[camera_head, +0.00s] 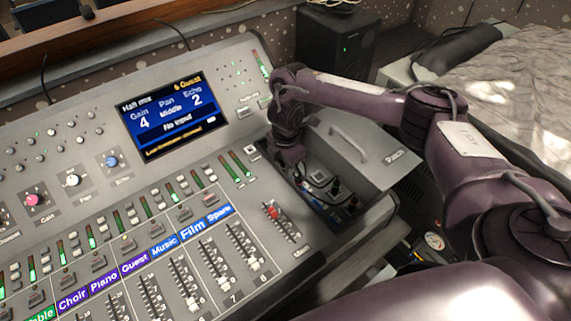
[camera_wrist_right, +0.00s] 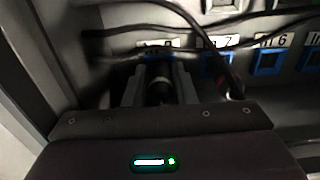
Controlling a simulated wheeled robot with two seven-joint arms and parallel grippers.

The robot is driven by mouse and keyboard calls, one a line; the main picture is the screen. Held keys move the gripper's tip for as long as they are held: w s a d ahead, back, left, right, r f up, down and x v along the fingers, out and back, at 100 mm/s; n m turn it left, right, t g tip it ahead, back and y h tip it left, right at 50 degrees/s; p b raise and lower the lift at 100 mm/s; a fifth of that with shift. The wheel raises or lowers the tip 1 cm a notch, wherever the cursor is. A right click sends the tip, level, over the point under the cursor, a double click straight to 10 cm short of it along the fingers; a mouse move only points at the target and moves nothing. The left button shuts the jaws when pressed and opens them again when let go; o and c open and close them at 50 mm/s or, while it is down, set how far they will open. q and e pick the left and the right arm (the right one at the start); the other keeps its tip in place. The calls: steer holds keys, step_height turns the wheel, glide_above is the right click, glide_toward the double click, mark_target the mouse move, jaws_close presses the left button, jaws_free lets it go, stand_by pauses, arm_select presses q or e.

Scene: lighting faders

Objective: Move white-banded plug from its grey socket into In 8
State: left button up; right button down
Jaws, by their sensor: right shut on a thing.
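My right gripper (camera_wrist_right: 160,88) is shut on a dark plug (camera_wrist_right: 160,80) in the right wrist view. The plug points at the panel just below the label (camera_wrist_right: 158,44) that ends in 8, left of In 7. The fingers and plug cover most of that socket (camera_wrist_right: 150,57), so I cannot tell whether the plug is seated. No white band shows clearly. In the head view my right arm reaches down into the open bay (camera_head: 325,190) at the desk's right end, and the fingertips are hidden there. The grey socket is not identifiable. My left gripper is not in view.
Blue-framed sockets for In 7 (camera_wrist_right: 216,66) and In 6 (camera_wrist_right: 268,62) lie to the right. A dark cable (camera_wrist_right: 215,55) crosses the panel close beside the gripper. The fader desk (camera_head: 225,70) fills the left.

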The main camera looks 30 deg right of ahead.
steer(key=shift+s+f, duration=0.1)
steer(key=shift+f, duration=0.05)
steer(key=c, duration=1.1)
jaws_free()
step_height(320, 180, up, 8)
steer(key=shift+f+p, duration=0.1)
steer(key=shift+p, duration=0.95)
steer(key=shift+f, duration=0.1)
